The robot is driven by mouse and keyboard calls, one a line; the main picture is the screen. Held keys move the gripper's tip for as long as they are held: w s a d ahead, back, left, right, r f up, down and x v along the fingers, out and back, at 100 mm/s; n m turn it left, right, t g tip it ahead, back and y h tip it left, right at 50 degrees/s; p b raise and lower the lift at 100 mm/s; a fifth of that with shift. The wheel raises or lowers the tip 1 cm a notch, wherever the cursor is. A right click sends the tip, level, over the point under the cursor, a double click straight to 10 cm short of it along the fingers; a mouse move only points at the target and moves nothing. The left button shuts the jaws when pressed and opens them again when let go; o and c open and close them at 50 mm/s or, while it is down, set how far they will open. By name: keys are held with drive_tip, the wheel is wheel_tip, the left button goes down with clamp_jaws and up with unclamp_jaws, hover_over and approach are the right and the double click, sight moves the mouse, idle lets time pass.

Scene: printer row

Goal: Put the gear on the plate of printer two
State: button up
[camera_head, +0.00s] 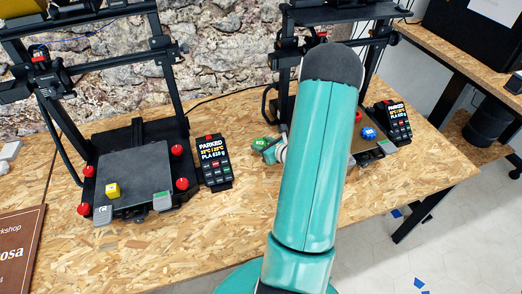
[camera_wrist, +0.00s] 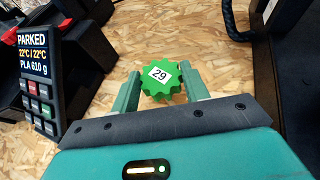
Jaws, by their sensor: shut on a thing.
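The green gear (camera_wrist: 158,74) carries a white label reading 29. It sits between the two fingers of my gripper (camera_wrist: 161,84), which is shut on it. In the head view the gear (camera_head: 259,143) shows just left of my arm, with my gripper (camera_head: 268,149) beside it over the wooden table. Whether the gear touches the table is hard to tell. The left printer's plate (camera_head: 135,170) holds a yellow block. The right printer's plate (camera_head: 362,145) is partly hidden behind my arm and has a blue piece on it. No number shows on either printer.
A control panel (camera_head: 213,162) reading PARKED stands right of the left printer; it also shows in the wrist view (camera_wrist: 38,75). Another panel (camera_head: 394,122) stands by the right printer. The table front (camera_head: 225,225) is clear. A brown sign (camera_head: 20,245) lies at the left edge.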

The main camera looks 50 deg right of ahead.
drive_tip(key=shift+w+f, duration=0.2)
drive_tip(key=shift+f, duration=0.1)
drive_tip(key=shift+w+d+f, duration=0.1)
drive_tip(key=shift+w+f, duration=0.1)
drive_tip(key=shift+f, duration=1.45)
drive_tip(key=shift+f, duration=0.2)
drive_tip(key=o, duration=1)
drive_tip(key=shift+c, duration=0.2)
drive_tip(key=shift+r, duration=0.1)
